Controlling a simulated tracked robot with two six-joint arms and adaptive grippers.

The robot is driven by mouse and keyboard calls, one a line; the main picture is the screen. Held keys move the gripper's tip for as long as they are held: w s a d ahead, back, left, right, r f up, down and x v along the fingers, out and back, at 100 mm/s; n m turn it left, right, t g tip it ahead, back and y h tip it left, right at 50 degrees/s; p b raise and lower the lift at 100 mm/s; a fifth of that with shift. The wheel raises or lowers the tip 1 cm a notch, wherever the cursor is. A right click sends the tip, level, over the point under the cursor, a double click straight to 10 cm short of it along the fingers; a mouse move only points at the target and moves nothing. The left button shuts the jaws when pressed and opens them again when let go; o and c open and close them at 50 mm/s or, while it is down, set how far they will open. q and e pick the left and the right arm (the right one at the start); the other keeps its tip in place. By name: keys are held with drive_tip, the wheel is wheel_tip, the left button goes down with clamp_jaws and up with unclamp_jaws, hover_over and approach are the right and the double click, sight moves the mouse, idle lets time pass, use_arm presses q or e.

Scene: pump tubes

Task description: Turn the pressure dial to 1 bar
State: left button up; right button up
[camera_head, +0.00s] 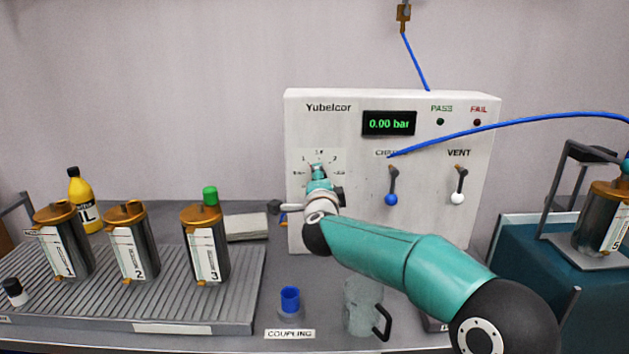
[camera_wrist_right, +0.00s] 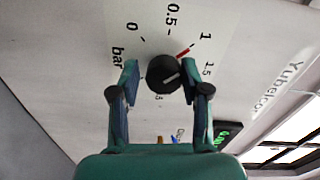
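My right gripper (camera_wrist_right: 160,82) is open with one finger on each side of the knob; a gap shows at the left finger, and the right finger is very close to the knob. In the head view my right gripper (camera_head: 318,178) covers the knob. The display (camera_head: 389,123) reads 0.00 bar. My left gripper is out of view.
The CHARGE lever (camera_head: 391,187) and VENT lever (camera_head: 459,186) are right of the dial. A blue hose (camera_head: 480,128) crosses the panel.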

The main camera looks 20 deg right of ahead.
drive_tip(key=shift+o, duration=1)
drive_tip(key=shift+r, duration=0.1)
drive_tip(key=v, duration=1.2)
